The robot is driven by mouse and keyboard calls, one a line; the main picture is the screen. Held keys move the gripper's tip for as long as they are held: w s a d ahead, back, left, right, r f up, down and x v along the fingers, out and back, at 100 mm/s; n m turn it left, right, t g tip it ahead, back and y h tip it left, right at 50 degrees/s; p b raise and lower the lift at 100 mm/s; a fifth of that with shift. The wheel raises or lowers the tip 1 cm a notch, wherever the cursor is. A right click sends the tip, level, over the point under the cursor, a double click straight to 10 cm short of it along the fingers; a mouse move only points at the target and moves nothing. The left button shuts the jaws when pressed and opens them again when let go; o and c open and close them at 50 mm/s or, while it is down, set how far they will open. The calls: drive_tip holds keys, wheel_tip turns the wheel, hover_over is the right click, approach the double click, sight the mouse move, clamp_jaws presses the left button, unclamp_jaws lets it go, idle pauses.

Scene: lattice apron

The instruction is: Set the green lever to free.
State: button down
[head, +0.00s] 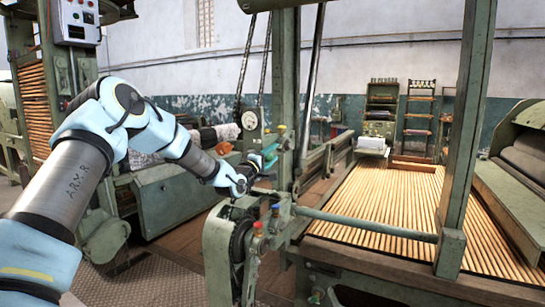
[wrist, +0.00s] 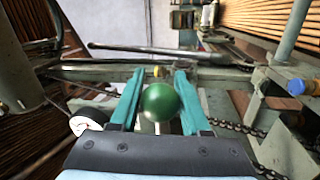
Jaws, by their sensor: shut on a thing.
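The green lever shows as a round, glossy green knob (wrist: 159,103) in the wrist view. It sits between the two teal fingers of my gripper (wrist: 159,82), which is shut on it. In the head view my gripper (head: 268,156) is beside the green machine post, at the near end of the frame. There the knob is too small and too covered by the fingers to make out clearly. No marking for the free position can be read.
A yellow knob (head: 281,128) stands just beyond my gripper. A blue knob (head: 275,207) and a red knob (head: 257,226) stand nearer, on the machine's end. A green post (head: 287,90) rises close by. Chains and rails surround the lever in the wrist view.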

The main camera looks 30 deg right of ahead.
drive_tip(key=shift+c, duration=1.9)
unclamp_jaws()
drive_tip(key=b+v, duration=0.2)
drive_tip(key=v, duration=0.8)
drive_tip(key=shift+s+a+b, duration=0.2)
drive_tip(key=shift+a+b, duration=0.1)
drive_tip(key=shift+a, duration=0.05)
